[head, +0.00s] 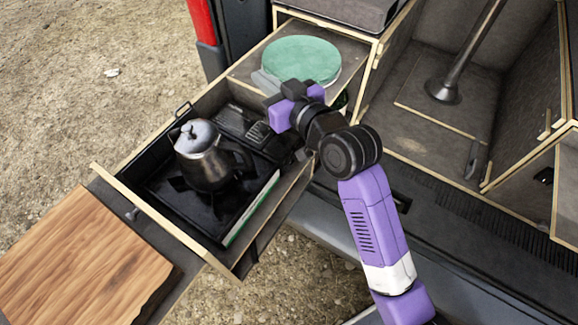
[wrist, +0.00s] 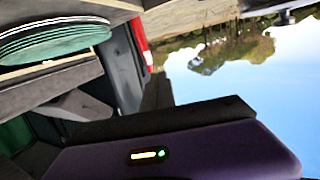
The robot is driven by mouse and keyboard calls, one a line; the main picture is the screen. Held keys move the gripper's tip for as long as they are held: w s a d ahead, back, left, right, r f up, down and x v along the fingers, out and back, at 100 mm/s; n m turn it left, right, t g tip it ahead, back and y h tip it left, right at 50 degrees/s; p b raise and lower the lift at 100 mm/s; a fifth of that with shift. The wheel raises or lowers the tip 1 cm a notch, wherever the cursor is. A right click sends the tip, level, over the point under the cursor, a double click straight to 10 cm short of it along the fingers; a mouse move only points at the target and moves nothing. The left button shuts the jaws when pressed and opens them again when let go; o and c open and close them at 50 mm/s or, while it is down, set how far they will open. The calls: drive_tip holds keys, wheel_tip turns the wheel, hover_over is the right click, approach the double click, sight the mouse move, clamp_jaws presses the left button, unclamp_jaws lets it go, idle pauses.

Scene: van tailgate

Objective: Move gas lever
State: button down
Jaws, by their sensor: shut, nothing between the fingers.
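I cannot make out the gas lever in either view. A black gas stove (head: 168,198) lies in the pulled-out drawer, with a metal kettle (head: 208,165) standing upright on it. A dark control panel (head: 243,128) is at the stove's far end. My gripper (head: 268,95) is shut and empty, above the drawer's far end and just in front of the green plates (head: 301,61). In the wrist view, my gripper's purple body and dark finger fill the bottom, and the plates (wrist: 52,38) are at upper left. A green rounded surface (wrist: 14,136) shows at the left edge, partly hidden.
A wooden board (head: 85,255) is at the drawer's near left. The plates sit on a shelf (head: 352,65) above the drawer's far end, close to my arm. Wooden compartments (head: 430,110) fill the right. Open gravel ground (head: 80,100) lies at left.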

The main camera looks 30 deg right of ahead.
drive_tip(key=w+f+n+g+y, duration=0.1)
drive_tip(key=w+n+g, duration=0.2)
drive_tip(key=w+n, duration=0.1)
drive_tip(key=n+g+h, duration=0.1)
drive_tip(key=n+g, duration=0.5)
drive_tip(key=g, duration=0.4)
hover_over(291, 167)
drive_tip(key=w+d, duration=0.1)
drive_tip(key=w, duration=0.3)
wheel_tip(291, 167, down, 11)
drive_tip(key=shift+d+r, duration=0.15)
drive_tip(key=s+g, duration=0.1)
drive_tip(key=s+f+n, duration=0.1)
drive_tip(key=s, duration=0.1)
drive_tip(key=s+d+n+g, duration=0.1)
drive_tip(key=s, duration=0.1)
drive_tip(key=shift+f+g, duration=0.3)
drive_tip(key=shift+f, duration=0.05)
drive_tip(key=shift+a+f, duration=0.1)
drive_tip(key=b+x, duration=0.5)
drive_tip(key=x, duration=0.2)
drive_tip(key=shift+w, duration=0.1)
